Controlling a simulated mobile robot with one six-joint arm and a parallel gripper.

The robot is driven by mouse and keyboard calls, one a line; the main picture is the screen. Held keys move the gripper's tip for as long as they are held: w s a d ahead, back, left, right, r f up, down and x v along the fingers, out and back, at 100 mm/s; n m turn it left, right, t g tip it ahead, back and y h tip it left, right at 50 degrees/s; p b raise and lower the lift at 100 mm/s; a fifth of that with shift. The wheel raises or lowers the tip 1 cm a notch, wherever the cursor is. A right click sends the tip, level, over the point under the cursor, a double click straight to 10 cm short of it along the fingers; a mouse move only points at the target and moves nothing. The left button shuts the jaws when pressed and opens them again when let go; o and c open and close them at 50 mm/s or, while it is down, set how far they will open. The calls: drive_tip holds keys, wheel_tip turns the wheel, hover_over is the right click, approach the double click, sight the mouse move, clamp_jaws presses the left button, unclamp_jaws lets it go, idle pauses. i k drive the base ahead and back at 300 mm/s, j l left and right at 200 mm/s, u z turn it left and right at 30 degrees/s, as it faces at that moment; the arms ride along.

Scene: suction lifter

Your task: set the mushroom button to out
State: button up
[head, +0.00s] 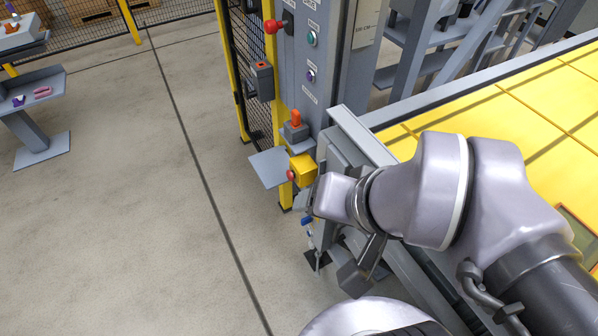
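A red mushroom button (291,175) sits on the left face of a small yellow box (303,168), low beside the grey control cabinet. It is small in view, and I cannot tell whether it is pressed in or out. My gripper (362,265) appears as dark grey parts below my wrist, to the right of and below the yellow box. It looks apart from the button. My wrist hides much of the gripper, so its opening is unclear.
The cabinet (299,60) carries a red knob (271,27) and small buttons. An orange-topped grey device (296,125) stands above the yellow box, and a grey plate (269,167) juts out left. A yellow-topped table (540,95) lies right.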

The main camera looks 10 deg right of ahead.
sight(290, 177)
drive_tip(key=i+j+u, duration=0.45)
drive_tip(key=i+j, duration=0.3)
drive_tip(key=j, duration=0.1)
